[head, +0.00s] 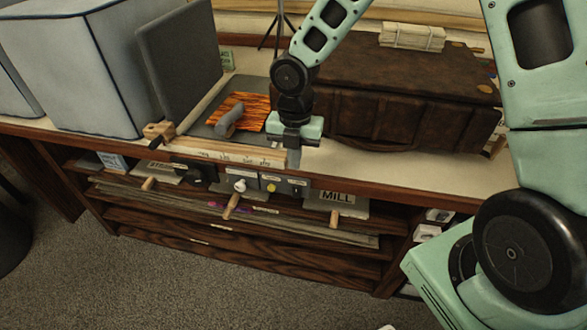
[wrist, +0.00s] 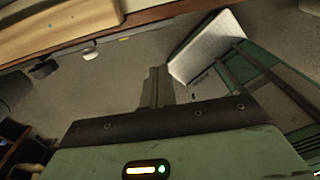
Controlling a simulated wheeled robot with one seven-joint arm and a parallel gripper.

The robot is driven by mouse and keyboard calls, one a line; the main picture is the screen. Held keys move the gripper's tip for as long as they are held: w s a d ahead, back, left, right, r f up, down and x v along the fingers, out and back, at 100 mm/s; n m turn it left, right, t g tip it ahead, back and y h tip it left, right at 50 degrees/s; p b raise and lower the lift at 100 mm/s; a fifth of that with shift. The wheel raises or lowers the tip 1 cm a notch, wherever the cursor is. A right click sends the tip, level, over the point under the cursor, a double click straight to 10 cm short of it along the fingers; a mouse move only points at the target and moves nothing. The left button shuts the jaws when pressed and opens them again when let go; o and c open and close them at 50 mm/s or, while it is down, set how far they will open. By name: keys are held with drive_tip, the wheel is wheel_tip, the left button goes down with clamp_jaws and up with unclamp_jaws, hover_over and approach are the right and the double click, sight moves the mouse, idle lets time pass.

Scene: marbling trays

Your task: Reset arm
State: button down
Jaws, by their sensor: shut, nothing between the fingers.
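My gripper (head: 293,158) hangs at the end of my mint-green arm, pointing down at the front edge of the table, just right of a marbled orange sheet (head: 252,103). Its fingers are together with nothing seen between them. In the wrist view the closed fingers (wrist: 158,86) stand out in the middle, over the grey floor and close to the wooden table edge (wrist: 150,18).
A brown leather case (head: 400,95) stands right of my gripper, with a pale bundle (head: 412,37) on top. A dark upright panel (head: 178,60) and a pale box (head: 75,65) stand left. Shelves (head: 240,245) lie below the tabletop; carpet (head: 150,285) in front is clear.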

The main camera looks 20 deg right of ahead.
drive_tip(key=shift+r, duration=0.2)
idle(0.4)
drive_tip(key=s+a+r+m, duration=0.3)
drive_tip(key=s+r+m, duration=0.3)
drive_tip(key=s+m, duration=0.4)
drive_tip(key=s+a+r+m, duration=0.4)
drive_tip(key=s+r+m, duration=0.3)
drive_tip(key=s+m, duration=0.4)
drive_tip(key=shift+s+r+t+p, duration=0.3)
drive_tip(key=shift+s+p, duration=0.05)
drive_tip(key=shift+s, duration=0.8)
drive_tip(key=shift+d, duration=0.15)
